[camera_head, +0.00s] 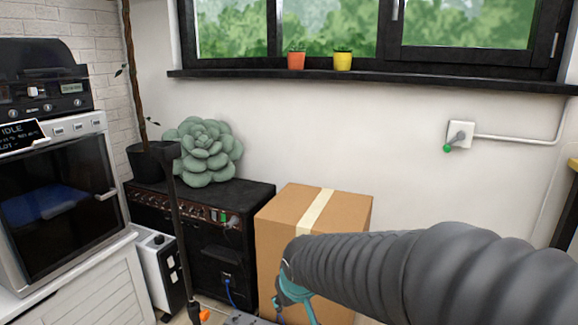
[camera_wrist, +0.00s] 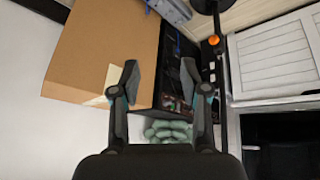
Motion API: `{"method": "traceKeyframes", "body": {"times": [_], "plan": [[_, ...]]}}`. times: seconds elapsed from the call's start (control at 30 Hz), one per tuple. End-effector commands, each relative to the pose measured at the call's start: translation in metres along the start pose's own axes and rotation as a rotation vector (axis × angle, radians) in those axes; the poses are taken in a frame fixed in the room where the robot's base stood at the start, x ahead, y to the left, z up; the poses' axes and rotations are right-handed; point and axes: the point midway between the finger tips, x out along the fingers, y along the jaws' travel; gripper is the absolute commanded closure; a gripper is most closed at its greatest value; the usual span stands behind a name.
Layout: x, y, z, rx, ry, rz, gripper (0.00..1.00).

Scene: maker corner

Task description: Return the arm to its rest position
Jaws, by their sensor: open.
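My gripper shows in the wrist view (camera_wrist: 159,78) with its two dark fingers spread apart and nothing between them. Behind the fingers in that view are the cardboard box (camera_wrist: 100,45) and the dark front of the amplifier. In the head view my ribbed grey arm reaches in from the lower right, across the front of the cardboard box (camera_head: 335,215). The arm's far end and a teal part show low in front of the box; the fingers are not clear there.
A black amplifier (camera_head: 248,255) stands left of the box with a green succulent (camera_head: 207,160) on top. An oven (camera_head: 55,190) is at the left. A windowsill (camera_head: 400,82) holds two small pots.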

Motion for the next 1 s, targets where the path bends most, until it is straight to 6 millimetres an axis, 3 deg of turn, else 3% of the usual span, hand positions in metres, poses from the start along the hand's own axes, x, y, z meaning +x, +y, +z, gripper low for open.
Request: {"method": "traceKeyframes", "body": {"times": [0.03,0.2,0.43,0.6,0.8,1.0], "plan": [[-0.017,0.011,0.022,0.029,-0.041,0.008,0.55],[-0.061,0.029,0.089,0.119,-0.162,0.013,0.55],[-0.113,0.042,0.156,0.256,-0.206,0.018,0.55],[-0.141,0.053,0.175,0.341,-0.126,0.052,0.55],[-0.164,0.067,0.179,0.396,-0.045,0.099,0.55],[-0.167,0.071,0.18,0.412,-0.04,0.11,0.55]]}}
